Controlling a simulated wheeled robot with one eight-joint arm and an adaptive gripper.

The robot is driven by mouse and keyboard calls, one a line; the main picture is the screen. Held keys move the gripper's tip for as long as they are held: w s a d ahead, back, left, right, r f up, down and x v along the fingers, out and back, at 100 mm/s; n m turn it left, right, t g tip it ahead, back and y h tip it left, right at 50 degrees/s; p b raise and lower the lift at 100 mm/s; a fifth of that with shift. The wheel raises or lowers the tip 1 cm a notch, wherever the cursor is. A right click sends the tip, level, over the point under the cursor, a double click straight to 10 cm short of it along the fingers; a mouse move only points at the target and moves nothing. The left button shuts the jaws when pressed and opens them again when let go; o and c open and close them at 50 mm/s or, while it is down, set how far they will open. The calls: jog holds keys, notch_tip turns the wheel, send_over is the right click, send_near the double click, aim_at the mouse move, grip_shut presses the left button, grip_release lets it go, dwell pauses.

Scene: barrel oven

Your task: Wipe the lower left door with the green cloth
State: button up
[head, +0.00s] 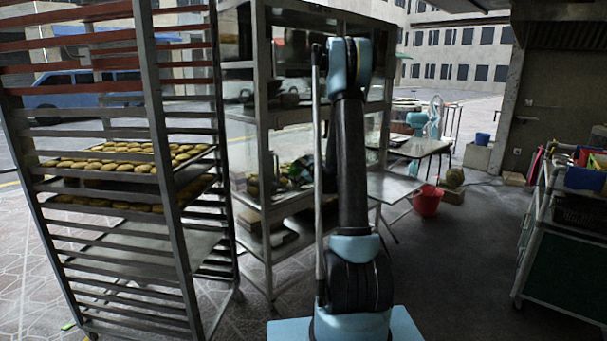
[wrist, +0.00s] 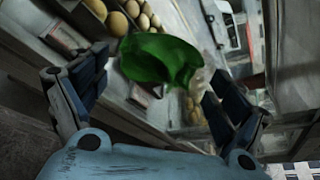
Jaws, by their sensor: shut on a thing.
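The green cloth (wrist: 160,60) is bunched between the two fingers of my gripper (wrist: 153,68) in the wrist view. The fingers stand apart with the cloth held between their tips. In the head view my arm hides most of the gripper, and only a small patch of green (head: 303,170) shows beside the arm, near the open metal shelf unit (head: 263,130). I cannot make out the lower left door in either view.
A tall tray rack (head: 172,170) with trays of round baked goods stands at the left, close to the shelf unit. A red bucket (head: 427,202) sits on the floor behind my arm. A cart (head: 565,245) stands at the right. The floor between is clear.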

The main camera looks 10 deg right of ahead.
jog(key=shift+w, duration=0.15)
jog(key=w+d, duration=0.7)
jog(key=d, duration=0.2)
jog(key=shift+d, duration=0.25)
dwell(1.2)
